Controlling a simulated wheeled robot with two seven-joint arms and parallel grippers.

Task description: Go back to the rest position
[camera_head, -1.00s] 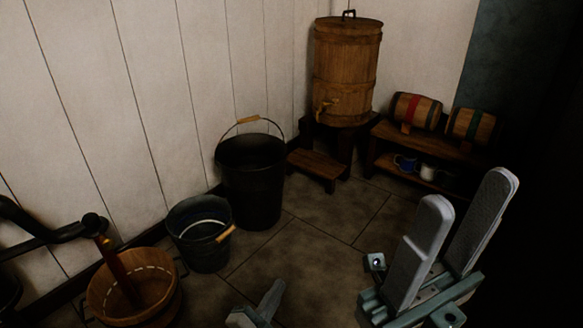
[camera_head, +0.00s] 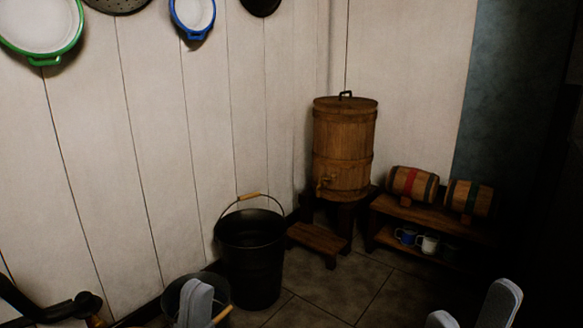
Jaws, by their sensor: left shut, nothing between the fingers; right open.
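My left gripper (camera_head: 196,303) shows at the bottom edge, left of the middle, in front of the small dark bucket. Its fingers are together with nothing between them. My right gripper (camera_head: 471,312) shows at the bottom right, with its two fingertips apart and empty. The lower parts of both grippers are cut off by the picture's edge.
A large black bucket (camera_head: 251,262) and a smaller dark bucket (camera_head: 173,299) stand by the wall. A wooden barrel with a tap (camera_head: 344,150) stands in the corner. Two small kegs (camera_head: 413,185) lie on a low bench (camera_head: 450,225), with mugs (camera_head: 428,244) beneath. Pans (camera_head: 193,15) hang above.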

